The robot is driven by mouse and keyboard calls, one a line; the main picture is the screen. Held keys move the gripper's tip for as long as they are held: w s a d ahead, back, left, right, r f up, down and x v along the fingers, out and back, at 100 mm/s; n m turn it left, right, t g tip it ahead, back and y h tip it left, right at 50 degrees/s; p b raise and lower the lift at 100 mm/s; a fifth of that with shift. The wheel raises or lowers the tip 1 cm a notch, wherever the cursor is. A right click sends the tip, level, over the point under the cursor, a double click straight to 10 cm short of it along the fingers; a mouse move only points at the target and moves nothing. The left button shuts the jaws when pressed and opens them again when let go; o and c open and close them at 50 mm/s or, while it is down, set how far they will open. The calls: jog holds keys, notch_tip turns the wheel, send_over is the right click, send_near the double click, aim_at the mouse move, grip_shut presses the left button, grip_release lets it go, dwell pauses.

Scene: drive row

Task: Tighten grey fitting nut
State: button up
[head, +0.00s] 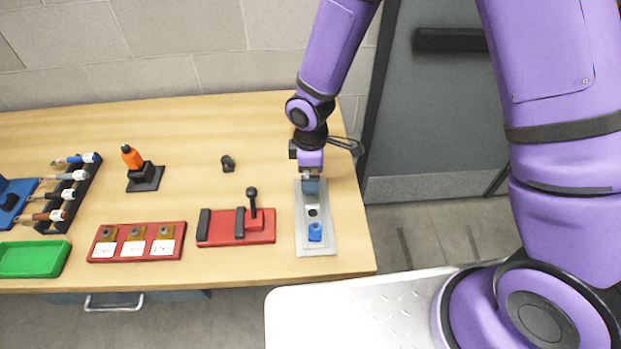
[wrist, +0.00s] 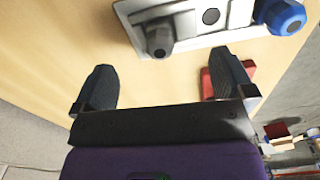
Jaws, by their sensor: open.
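A pale grey fitting plate (head: 301,240) lies near the right end of the wooden bench. In the wrist view, the dark grey fitting nut (wrist: 158,38) stands at one end of the plate (wrist: 183,42). My gripper (wrist: 162,62) is open, with one black finger on each side of the view and the grey nut between and just beyond the fingertips. I see no contact between finger and nut. In the head view my gripper (head: 310,188) points down over the plate's far end and hides the grey nut.
A blue nut (head: 315,232) sits at the plate's near end, with a dark round hole (head: 312,211) between. A red fixture with a black lever (head: 252,208) stands close left. A small dark part (head: 227,163) lies behind it. A dark door (head: 425,110) is at right.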

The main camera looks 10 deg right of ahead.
jog(key=shift+f, duration=1.4)
